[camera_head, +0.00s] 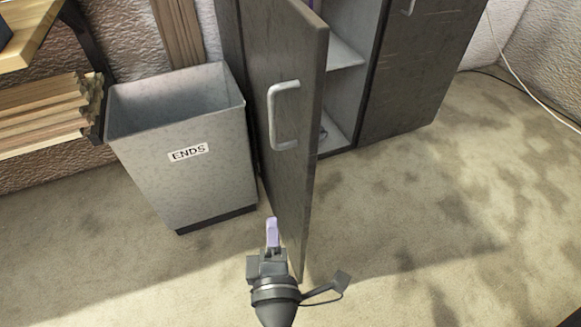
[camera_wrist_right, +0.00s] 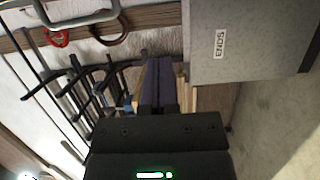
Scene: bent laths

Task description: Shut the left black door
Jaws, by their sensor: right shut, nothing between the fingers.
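The left black door (camera_head: 307,130) stands swung open in the head view, seen nearly edge-on, with its outer face turned left. A pale bar handle (camera_head: 284,115) is fixed on that face. My right gripper (camera_head: 272,228) is below the handle in the picture, on the door's outer-face side. Its lavender fingertips are shut and empty; I cannot tell whether they touch the door. The right wrist view also shows the closed dark fingers (camera_wrist_right: 162,85). The inside of the cabinet (camera_head: 345,55) shows past the door's edge. My left gripper is not in view.
A grey bin marked ENDS (camera_head: 185,180) stands just left of the door; it also shows in the right wrist view (camera_wrist_right: 245,45). The other black door (camera_head: 420,75) is closed. Stacked laths (camera_head: 45,115) lie at far left. Floor (camera_head: 430,220) is clear at right.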

